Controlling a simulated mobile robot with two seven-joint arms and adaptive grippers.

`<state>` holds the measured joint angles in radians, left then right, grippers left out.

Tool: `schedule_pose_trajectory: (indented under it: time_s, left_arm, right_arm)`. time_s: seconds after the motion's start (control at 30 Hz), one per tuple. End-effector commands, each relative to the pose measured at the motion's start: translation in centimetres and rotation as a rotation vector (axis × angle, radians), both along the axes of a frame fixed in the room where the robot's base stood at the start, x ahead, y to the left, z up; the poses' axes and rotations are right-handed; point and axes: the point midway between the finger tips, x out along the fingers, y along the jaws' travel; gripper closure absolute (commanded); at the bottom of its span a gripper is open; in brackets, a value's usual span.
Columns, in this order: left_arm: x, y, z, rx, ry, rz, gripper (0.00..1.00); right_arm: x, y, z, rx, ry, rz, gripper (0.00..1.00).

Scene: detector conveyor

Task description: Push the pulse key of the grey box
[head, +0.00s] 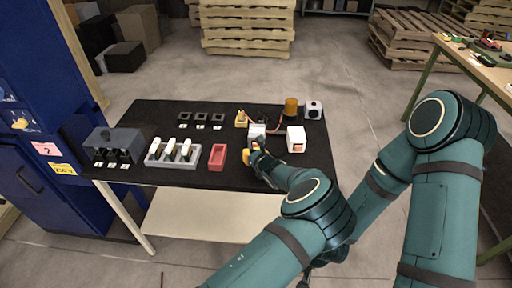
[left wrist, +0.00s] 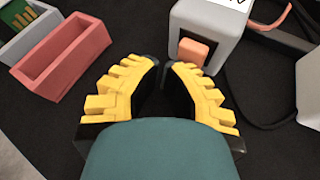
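The grey box (left wrist: 207,22) is a light grey block with a white label on top, at the top of the left wrist view. Its orange key (left wrist: 193,50) sits in a dark recess on the side facing my gripper. In the head view the box (head: 257,131) stands on the black table just beyond my left gripper (head: 257,150), which hides its lower front. My left gripper's yellow-padded fingers (left wrist: 162,66) are drawn together at the tips, with nothing seen between them. The tips are close to the key, slightly left of it; contact cannot be told. My right gripper is not visible.
A red tray (head: 218,156) and a grey rack (head: 155,161) with white-topped items lie left of the gripper. A white box (head: 296,139) and an orange cylinder (head: 291,107) stand to the right. A dark grey box (head: 117,140) is at the table's left end. Cables run beside the grey box.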

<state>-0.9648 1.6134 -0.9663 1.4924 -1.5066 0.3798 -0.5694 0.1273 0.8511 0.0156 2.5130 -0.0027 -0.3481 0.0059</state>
Motion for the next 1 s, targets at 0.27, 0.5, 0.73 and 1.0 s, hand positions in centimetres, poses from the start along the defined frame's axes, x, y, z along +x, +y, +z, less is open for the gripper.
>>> schedule_pose_trajectory:
  time_s: [0.27,0.5,0.73,1.0]
  left_arm:
    - [-0.9,0.1,0.0,0.0,0.001,0.001,1.0]
    - [-0.9,0.1,0.0,0.0,0.001,0.002,1.0]
    - [-2.3,0.1,0.0,0.002,0.001,0.0,1.0]
    - [-4.7,0.3,0.0,0.002,0.0,0.001,1.0]
  right_arm:
    - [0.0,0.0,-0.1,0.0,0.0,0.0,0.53]
    - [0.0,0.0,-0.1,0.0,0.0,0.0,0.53]
    - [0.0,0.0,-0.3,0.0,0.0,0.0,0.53]
    - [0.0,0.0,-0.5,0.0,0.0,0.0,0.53]
